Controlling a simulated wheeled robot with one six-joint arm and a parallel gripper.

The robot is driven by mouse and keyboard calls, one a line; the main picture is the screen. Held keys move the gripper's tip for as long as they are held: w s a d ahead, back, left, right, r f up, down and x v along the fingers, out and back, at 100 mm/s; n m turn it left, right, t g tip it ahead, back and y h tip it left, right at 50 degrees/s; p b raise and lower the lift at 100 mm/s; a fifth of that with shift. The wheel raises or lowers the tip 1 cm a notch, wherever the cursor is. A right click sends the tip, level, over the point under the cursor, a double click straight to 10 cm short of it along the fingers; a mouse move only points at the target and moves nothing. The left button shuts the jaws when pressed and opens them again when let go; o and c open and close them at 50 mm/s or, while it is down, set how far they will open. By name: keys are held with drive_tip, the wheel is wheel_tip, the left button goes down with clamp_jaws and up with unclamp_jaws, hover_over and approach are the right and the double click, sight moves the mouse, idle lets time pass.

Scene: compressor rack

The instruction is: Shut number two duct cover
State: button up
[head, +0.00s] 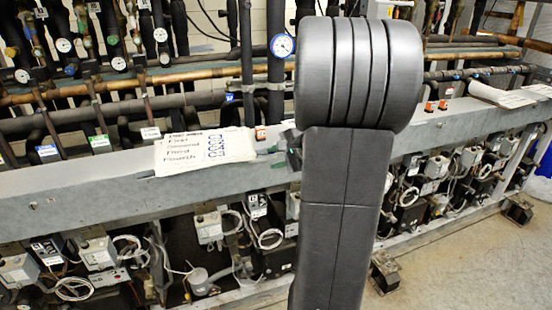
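I cannot make out a duct cover marked number two in the head view. A long grey metal duct (95,197) runs across the rack, and my dark arm hides its middle part. A paper sheet (205,149) with handwritten lines, seeming to read "First, Second, Third, Fourth", lies on the duct left of my arm. My gripper cannot be made out; my arm stands upright in front of the rack and covers whatever is behind it.
Copper and black pipes (190,76) with several gauges fill the space above the duct. Control boxes (98,251) and looped wires hang below it. A rack foot (385,272) stands on the floor at right. Open floor (470,270) shows at lower right.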

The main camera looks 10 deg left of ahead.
drive_tip(key=shift+c, duration=0.2)
drive_tip(key=shift+f, duration=0.15)
drive_tip(key=c, duration=0.3)
drive_tip(key=f+m+b, duration=0.1)
drive_tip(key=s+f+m+b, duration=0.1)
drive_tip(key=m, duration=0.1)
drive_tip(key=s+d+f+m+y+b, duration=0.1)
drive_tip(key=m, duration=0.1)
clamp_jaws()
drive_tip(key=s+d+f+m+t+b, duration=0.2)
drive_tip(key=d+m+t+b, duration=0.35)
drive_tip(key=m, duration=1.15)
drive_tip(key=s+d+f+m+t+b, duration=0.15)
drive_tip(key=d+m+t+b, duration=0.45)
drive_tip(key=m, duration=1)
drive_tip(key=a+p+x, duration=0.1)
drive_tip(key=x, duration=1.4)
drive_tip(key=shift+s+r+y, duration=0.2)
drive_tip(key=shift+s+y, duration=0.1)
drive_tip(key=shift+s, duration=0.1)
